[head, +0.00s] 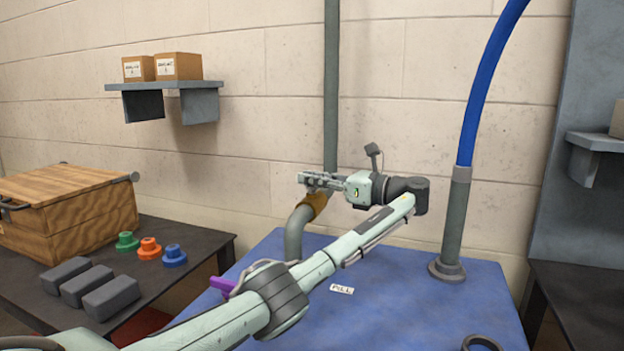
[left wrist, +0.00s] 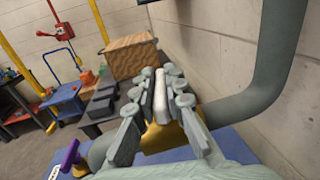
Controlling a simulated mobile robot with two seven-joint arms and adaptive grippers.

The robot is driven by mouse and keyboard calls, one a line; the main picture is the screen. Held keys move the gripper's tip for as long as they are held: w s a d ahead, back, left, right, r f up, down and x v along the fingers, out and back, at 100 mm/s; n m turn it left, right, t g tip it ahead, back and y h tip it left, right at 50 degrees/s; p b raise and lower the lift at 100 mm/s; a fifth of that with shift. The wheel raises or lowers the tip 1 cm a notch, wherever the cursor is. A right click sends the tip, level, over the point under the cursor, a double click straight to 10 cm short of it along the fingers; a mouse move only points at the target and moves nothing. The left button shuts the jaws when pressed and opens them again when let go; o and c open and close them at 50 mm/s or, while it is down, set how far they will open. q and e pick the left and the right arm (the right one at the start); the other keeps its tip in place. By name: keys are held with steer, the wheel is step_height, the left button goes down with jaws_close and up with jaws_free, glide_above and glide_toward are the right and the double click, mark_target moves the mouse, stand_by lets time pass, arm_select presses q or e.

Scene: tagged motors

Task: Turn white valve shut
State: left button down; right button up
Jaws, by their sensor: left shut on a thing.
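The white valve handle (left wrist: 161,98) shows in the left wrist view as a narrow bar lying lengthwise between the fingers. My left gripper (head: 312,180) is shut on it; the gripper also shows in the left wrist view (left wrist: 160,92). The valve's yellow body (left wrist: 163,138) lies just below the handle, and in the head view it shows as an ochre collar (head: 314,206) on the grey pipe (head: 331,90). In the head view the gripper hides the handle. My right gripper is not in view.
The pipe bends down onto a blue top (head: 400,305) with a small label (head: 342,289). A purple handle (head: 222,285) is partly behind my arm. A blue hose (head: 480,90) rises at right. A wooden box (head: 75,210) and grey blocks (head: 110,298) stand on the left table.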

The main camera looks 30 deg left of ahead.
arm_select(q)
steer(key=shift+n+g+h, duration=0.3)
steer(key=shift+n+g, duration=0.7)
steer(key=shift+g, duration=0.7)
steer(key=c, duration=1.6)
jaws_free()
steer(key=shift+a, duration=0.1)
step_height(320, 180, up, 10)
steer(key=shift+f, duration=0.1)
